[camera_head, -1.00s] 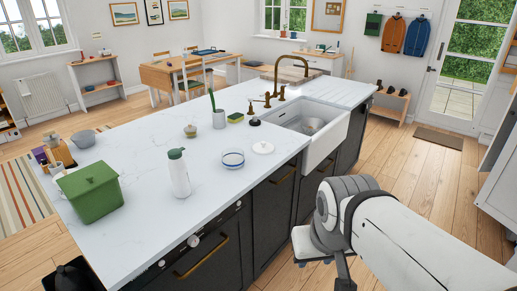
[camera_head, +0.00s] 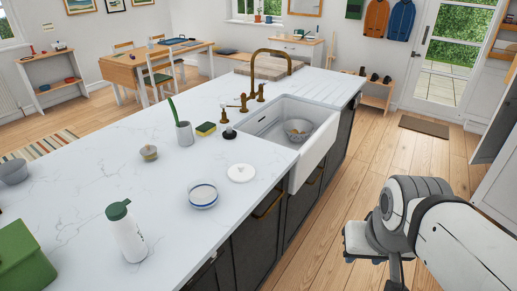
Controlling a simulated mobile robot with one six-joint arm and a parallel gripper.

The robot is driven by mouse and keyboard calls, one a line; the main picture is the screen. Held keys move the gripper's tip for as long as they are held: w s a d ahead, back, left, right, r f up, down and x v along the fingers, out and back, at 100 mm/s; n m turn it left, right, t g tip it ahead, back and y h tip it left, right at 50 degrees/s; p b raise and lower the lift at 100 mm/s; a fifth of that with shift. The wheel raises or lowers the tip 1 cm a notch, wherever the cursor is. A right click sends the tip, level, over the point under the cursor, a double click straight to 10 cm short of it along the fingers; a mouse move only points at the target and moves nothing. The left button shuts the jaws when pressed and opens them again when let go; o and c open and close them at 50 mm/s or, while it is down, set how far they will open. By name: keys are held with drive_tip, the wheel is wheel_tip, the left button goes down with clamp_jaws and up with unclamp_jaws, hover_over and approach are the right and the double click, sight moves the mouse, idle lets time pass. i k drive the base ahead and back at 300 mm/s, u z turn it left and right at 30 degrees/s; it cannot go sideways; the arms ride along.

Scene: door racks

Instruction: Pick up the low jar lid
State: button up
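A white round lid (camera_head: 241,173), flat with a small knob, lies on the white marble worktop (camera_head: 120,165) near its edge by the sink. It looks like the low jar lid. A low white jar with blue bands (camera_head: 203,197) stands just left of and nearer than the lid, apart from it. My gripper (camera_head: 374,262) is at the right, out over the floor beyond the worktop's edge, well apart from the lid. Its fingers are partly hidden by my wrist, so I cannot tell how far apart they are.
A white bottle with a green cap (camera_head: 127,232) and a green bin (camera_head: 22,260) stand at the near left. A black stopper-like item (camera_head: 229,132), a sponge (camera_head: 205,129) and a sink (camera_head: 300,132) with a bowl lie beyond the lid. Wooden floor (camera_head: 330,230) is clear at right.

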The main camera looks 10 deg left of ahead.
sight(240, 173)
drive_tip(key=u, duration=0.25)
drive_tip(key=i, duration=1.05)
drive_tip(key=u, duration=0.75)
